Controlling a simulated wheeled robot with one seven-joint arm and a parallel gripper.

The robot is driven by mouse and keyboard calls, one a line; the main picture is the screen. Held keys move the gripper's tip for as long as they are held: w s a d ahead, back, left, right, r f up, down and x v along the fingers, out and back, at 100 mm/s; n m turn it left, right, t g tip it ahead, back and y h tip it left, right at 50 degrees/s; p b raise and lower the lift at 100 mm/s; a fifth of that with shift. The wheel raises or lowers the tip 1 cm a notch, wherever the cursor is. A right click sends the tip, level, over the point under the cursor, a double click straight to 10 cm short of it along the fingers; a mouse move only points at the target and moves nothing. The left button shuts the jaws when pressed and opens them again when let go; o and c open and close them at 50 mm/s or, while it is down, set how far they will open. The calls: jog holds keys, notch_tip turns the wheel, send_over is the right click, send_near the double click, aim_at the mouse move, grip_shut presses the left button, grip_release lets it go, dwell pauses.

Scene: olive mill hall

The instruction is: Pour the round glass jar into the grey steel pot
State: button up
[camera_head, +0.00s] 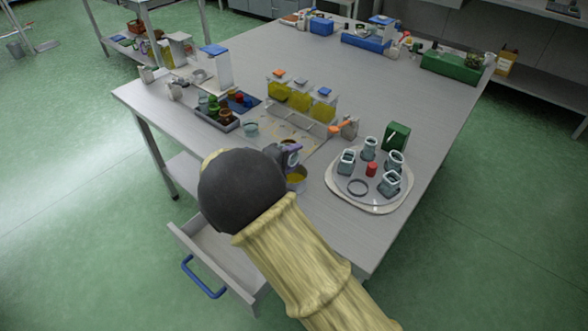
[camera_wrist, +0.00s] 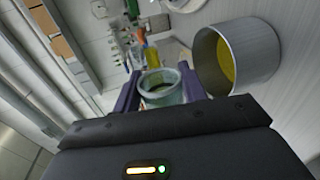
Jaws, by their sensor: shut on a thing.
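My gripper (camera_wrist: 158,88) is shut on the round glass jar (camera_wrist: 163,98), a pale greenish jar between its two purple fingers. The jar's mouth faces another way than the pot's in the wrist view, so it looks tilted. Its inside is dark and I cannot tell what is left in it. The grey steel pot (camera_wrist: 256,52) is close beside the jar, with yellow stuff inside. In the head view the pot (camera_head: 297,186) stands on the table, partly hidden by my gripper (camera_head: 289,157). The jar is mostly hidden there.
A round tray (camera_head: 379,206) with several square jars, a red item and a ring lies right of the pot. A green box (camera_head: 396,136) stands behind it. Yellow-filled containers (camera_head: 300,98) and a bin of bottles (camera_head: 217,122) stand behind. An open drawer (camera_head: 213,262) juts out in front.

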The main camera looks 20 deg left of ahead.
jog(key=shift+w+a+r+n+h+p, duration=0.15)
jog(key=shift+n+p, duration=0.3)
jog(key=shift+p, duration=0.7)
jog(key=shift+s+r+n+h+p, duration=0.2)
jog(key=shift+n+p, duration=0.25)
jog(key=shift+p, duration=0.7)
jog(key=shift+f, duration=0.4)
jog(key=shift+r+n+p, duration=0.1)
jog(key=shift+n+p, duration=0.2)
jog(key=shift+p, duration=0.15)
